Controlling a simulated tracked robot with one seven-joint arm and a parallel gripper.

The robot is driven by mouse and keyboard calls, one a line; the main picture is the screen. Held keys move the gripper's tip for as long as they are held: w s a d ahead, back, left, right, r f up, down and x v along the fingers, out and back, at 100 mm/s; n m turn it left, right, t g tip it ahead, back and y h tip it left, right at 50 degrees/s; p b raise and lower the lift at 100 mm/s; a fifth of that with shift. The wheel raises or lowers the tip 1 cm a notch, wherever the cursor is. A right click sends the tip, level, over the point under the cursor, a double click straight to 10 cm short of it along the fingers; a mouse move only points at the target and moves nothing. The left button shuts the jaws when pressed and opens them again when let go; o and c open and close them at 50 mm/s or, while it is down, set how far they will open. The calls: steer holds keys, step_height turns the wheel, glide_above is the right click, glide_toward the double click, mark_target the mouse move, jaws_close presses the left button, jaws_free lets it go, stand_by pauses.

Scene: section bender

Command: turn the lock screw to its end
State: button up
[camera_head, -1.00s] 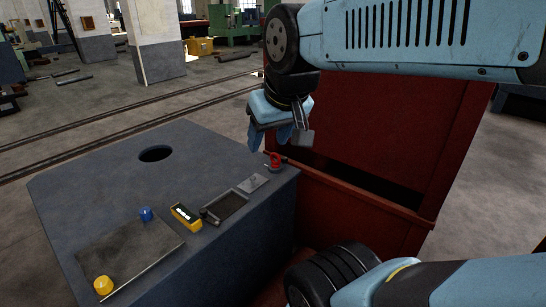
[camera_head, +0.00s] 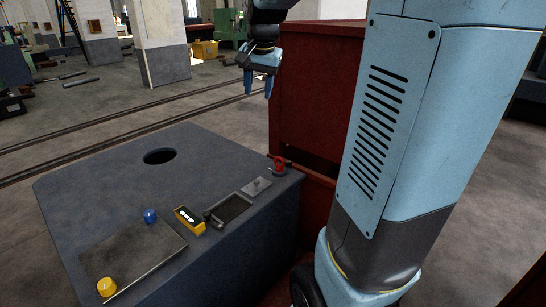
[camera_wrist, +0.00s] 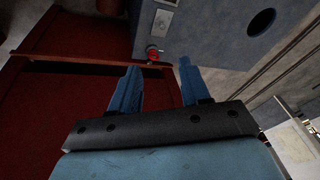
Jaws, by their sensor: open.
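The lock screw, a small red part (camera_head: 279,165), stands on the right back corner of the dark grey machine top. It also shows in the wrist view (camera_wrist: 153,52), beyond my fingers and close to the edge of the red body. My gripper (camera_head: 257,90) hangs above and behind that corner, fingers pointing down. In the wrist view my gripper (camera_wrist: 158,80) has its two blue fingers apart with nothing between them. The gripper is clear of the red screw.
The machine top (camera_head: 100,190) has a round hole (camera_head: 159,156), a blue knob (camera_head: 150,216), a yellow knob (camera_head: 106,287), a yellow display box (camera_head: 189,220) and a recessed tray (camera_head: 229,209). A tall red housing (camera_head: 312,90) stands right of the screw. The air above the top is clear.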

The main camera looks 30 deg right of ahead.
steer(key=w+d+f+m+g, duration=0.1)
steer(key=w+d+f+m, duration=0.15)
steer(key=w, duration=0.35)
steer(key=w+d+f+m, duration=0.2)
steer(key=w+d, duration=0.2)
steer(key=w, duration=0.2)
steer(key=m+g, duration=0.3)
steer(key=m, duration=0.7)
glide_above(288, 161)
step_height(288, 161, down, 29)
steer(key=shift+y, duration=0.3)
step_height(288, 161, down, 13)
steer(key=shift+a+f, duration=0.1)
steer(key=shift+a, duration=0.05)
steer(key=shift+c, duration=0.2)
steer(key=c, duration=0.7)
